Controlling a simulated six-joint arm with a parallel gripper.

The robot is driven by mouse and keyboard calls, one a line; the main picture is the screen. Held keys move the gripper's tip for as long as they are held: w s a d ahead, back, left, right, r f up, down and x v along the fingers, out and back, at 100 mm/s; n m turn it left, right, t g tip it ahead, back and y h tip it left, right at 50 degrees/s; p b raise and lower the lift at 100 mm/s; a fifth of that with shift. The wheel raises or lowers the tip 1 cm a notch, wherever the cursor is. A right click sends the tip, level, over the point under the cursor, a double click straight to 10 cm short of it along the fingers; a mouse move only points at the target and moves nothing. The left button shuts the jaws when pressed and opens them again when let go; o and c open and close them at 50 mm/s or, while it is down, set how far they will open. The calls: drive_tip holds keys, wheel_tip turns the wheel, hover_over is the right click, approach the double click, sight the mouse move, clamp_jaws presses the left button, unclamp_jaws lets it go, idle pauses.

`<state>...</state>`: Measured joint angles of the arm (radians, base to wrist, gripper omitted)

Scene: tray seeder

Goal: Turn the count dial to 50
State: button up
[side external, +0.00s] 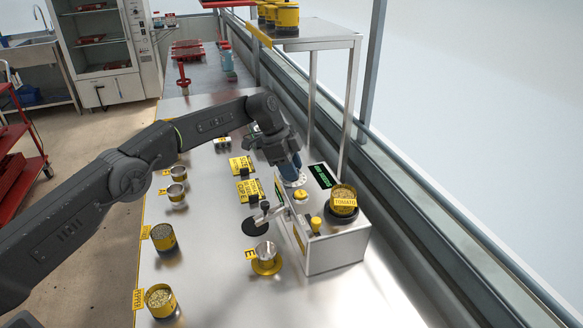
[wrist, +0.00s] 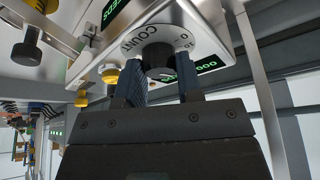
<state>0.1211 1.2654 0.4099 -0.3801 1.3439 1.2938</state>
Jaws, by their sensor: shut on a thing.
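The count dial (wrist: 157,57) is a dark knob on a white round plate marked COUNT, on the silver seeder box (side external: 338,250). My gripper (wrist: 164,82) has its two blue fingers around the knob, shut on it. In the side external view my gripper (side external: 290,168) reaches down to the white dial plate (side external: 294,181), and the knob itself is hidden. A display with green digits (wrist: 205,66) lies beside the dial in the wrist view; its reading is partly hidden. Another green display (side external: 322,176) sits on the box top.
A yellow TOMATO cup (side external: 343,203) stands on the box near the dial. Yellow knobs (side external: 301,194) are close by. A metal cup on a yellow base (side external: 266,258) stands before the box. Several seed cups line the table's left. A steel shelf (side external: 306,38) rises behind.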

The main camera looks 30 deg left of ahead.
drive_tip(key=shift+f, duration=0.1)
drive_tip(key=o, duration=0.9)
drive_tip(key=shift+o, duration=0.2)
drive_tip(key=v, duration=0.7)
drive_tip(key=shift+r, duration=0.3)
drive_tip(key=shift+a, duration=0.1)
